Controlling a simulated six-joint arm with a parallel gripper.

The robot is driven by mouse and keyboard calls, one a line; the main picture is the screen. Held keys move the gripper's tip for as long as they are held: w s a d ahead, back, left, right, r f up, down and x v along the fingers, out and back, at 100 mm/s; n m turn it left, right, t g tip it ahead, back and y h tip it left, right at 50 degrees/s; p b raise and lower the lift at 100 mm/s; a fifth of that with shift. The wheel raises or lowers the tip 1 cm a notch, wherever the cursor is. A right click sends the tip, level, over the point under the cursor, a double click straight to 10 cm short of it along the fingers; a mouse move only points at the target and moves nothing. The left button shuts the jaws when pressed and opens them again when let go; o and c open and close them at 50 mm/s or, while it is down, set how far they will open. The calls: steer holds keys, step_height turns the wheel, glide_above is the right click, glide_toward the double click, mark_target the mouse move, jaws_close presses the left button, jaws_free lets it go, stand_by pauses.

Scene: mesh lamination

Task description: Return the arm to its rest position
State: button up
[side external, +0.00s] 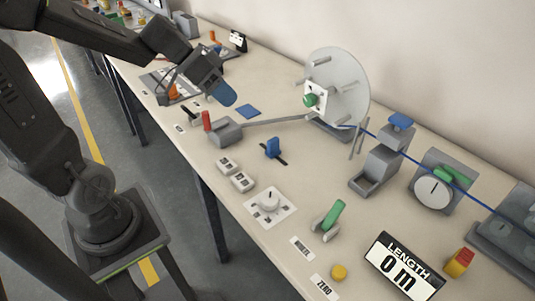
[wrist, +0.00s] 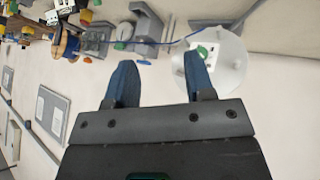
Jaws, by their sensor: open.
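My gripper (side external: 222,92) is in the air above the left part of the bench in the side external view, its blue fingertips pointing down and to the right. In the wrist view my gripper (wrist: 158,84) shows two blue fingers spread apart with nothing between them. The fingers are clear of the bench (side external: 330,262) and of the things on it. My arm reaches in from the upper left of the side external view.
A white disc reel (side external: 345,85) with a green knob stands at the back. A blue-topped block (side external: 383,160), green lever (side external: 333,215) and "LENGTH 0 m" display (side external: 402,266) stand further right.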

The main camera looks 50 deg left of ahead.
steer(key=s+d+r+n+y, duration=0.2)
steer(key=s+d+y, duration=0.3)
steer(key=s, duration=0.6)
steer(key=shift+s+d+r+n+y, duration=0.35)
steer(key=shift+d+r, duration=0.1)
steer(key=shift+d, duration=0.95)
